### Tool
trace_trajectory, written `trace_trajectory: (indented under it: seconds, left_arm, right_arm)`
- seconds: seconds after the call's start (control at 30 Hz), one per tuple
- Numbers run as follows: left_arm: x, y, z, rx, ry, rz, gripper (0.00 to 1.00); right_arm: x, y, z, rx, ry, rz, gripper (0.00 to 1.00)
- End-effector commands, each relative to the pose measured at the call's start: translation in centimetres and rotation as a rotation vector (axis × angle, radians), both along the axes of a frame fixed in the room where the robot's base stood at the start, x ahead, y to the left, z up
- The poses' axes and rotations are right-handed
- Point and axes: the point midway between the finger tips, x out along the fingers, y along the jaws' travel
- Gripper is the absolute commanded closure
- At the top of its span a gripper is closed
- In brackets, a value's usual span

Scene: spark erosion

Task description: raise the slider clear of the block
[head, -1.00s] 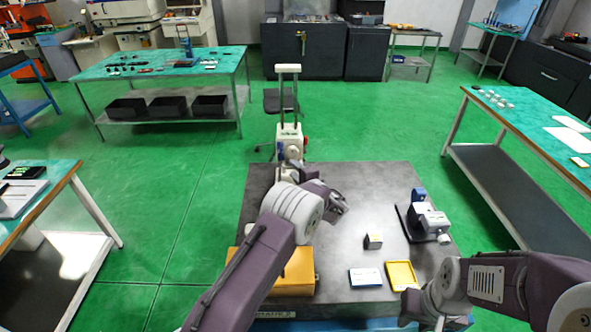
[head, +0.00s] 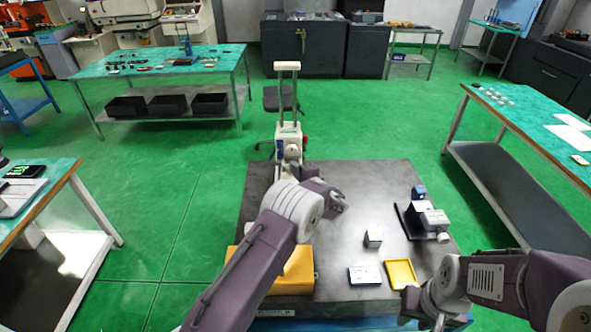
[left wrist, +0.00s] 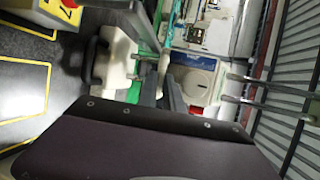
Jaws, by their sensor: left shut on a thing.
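The slider (head: 288,138) is a cream-white body with a round knob, on two upright grey posts joined by a pale crossbar at the back of the dark work table. Its white face with the round knob (left wrist: 197,80) shows beside the posts in the left wrist view. My left gripper (left wrist: 160,80) is shut on part of the slider; in the head view my own wrist mostly hides the grip. What lies under the slider is hidden by my arm. A small grey block (head: 374,238) sits on the table, apart from the slider. My right gripper (head: 422,310) hangs low at right, its fingers unclear.
The dark table (head: 350,190) also carries a yellow box (head: 298,272), a yellow tray (head: 401,273), a blue-white card (head: 364,275) and a grey vise-like device (head: 425,220). The table's middle, right of my left wrist, is clear.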

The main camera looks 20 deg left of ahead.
Motion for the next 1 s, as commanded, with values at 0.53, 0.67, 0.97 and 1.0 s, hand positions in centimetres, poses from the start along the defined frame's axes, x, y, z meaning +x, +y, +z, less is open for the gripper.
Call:
trace_trajectory:
  seconds: [0.53, 0.67, 0.97, 1.0]
  left_arm:
    - [-0.1, 0.1, -0.2, -0.001, 0.005, 0.005, 1.00]
    - [-0.1, 0.1, -0.3, 0.000, 0.005, 0.005, 1.00]
    - [-0.1, 0.1, 2.8, -0.003, -0.004, 0.005, 1.00]
    - [-0.1, 0.1, 3.6, -0.003, -0.004, 0.006, 1.00]
  right_arm:
    - [0.0, 0.0, 0.0, 0.000, 0.000, 0.000, 0.68]
    - [0.0, 0.0, 0.0, 0.000, 0.000, 0.000, 0.68]
    - [0.0, 0.0, -1.7, 0.000, 0.000, 0.000, 0.68]
    - [0.0, 0.0, -1.9, 0.000, 0.000, 0.000, 0.68]
